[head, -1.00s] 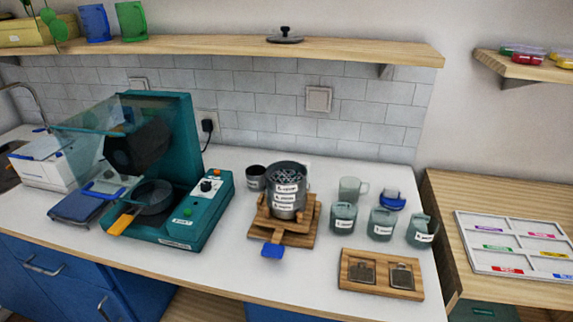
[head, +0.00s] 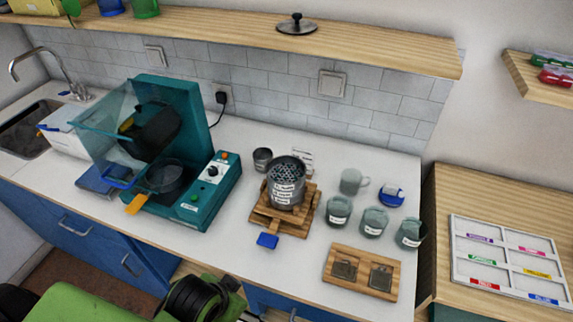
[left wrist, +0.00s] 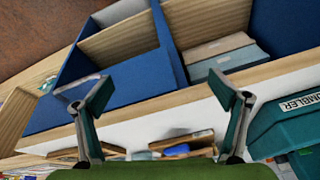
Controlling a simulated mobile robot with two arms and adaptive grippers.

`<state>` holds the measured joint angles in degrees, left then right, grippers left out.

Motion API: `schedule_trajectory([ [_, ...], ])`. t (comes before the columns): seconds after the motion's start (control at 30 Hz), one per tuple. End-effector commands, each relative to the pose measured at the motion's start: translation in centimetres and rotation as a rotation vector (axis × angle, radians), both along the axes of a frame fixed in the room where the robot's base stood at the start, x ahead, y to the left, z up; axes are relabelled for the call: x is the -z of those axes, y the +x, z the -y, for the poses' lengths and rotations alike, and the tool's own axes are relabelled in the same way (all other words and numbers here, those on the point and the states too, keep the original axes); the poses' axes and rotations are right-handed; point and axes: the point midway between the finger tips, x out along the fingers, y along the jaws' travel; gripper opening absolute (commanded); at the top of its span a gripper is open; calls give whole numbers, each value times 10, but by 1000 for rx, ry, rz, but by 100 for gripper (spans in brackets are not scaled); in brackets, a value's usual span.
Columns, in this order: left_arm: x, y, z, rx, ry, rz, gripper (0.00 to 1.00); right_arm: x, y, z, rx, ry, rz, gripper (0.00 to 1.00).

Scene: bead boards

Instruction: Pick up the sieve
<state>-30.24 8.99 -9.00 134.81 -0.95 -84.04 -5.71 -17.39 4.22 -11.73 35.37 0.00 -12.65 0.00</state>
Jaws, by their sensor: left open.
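A grey metal cylinder with a perforated top and white labels, which looks like the sieve (head: 286,184), stands upright on a wooden stand (head: 263,217) on the white counter. The stand has a blue tab (head: 267,241) at its front. My left arm enters at the bottom left of the head view, below and left of the stand; its fingertips cannot be made out there. In the left wrist view my left gripper (left wrist: 160,95) is open, with nothing between its fingers. I cannot make out the sieve in that view. My right gripper is not in view.
A teal machine (head: 222,192) with a clear cover stands left of the stand. A small metal cup (head: 262,159) stands behind it. Labelled jars (head: 339,210) and a wooden tray (head: 333,289) are on the right. A shelf (head: 360,53) runs above the counter.

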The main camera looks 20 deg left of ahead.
Motion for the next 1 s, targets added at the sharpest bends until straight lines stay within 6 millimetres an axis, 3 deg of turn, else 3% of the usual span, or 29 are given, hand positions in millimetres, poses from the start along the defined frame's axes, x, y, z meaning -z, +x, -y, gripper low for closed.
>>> schedule_trajectory([
  [0.03,-33,6,-1,60,28,39,89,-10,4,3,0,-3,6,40],
  [0.07,-47,14,-1,136,67,71,89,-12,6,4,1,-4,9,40],
  [0.37,-110,97,6,911,574,332,89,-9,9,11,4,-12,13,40],
  [0.6,-182,148,18,1625,1288,438,89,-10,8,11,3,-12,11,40],
  [0.8,-217,164,22,1989,1785,368,89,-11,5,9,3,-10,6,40],
  [1.0,-226,172,23,2113,1985,301,89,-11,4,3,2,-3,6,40],
])
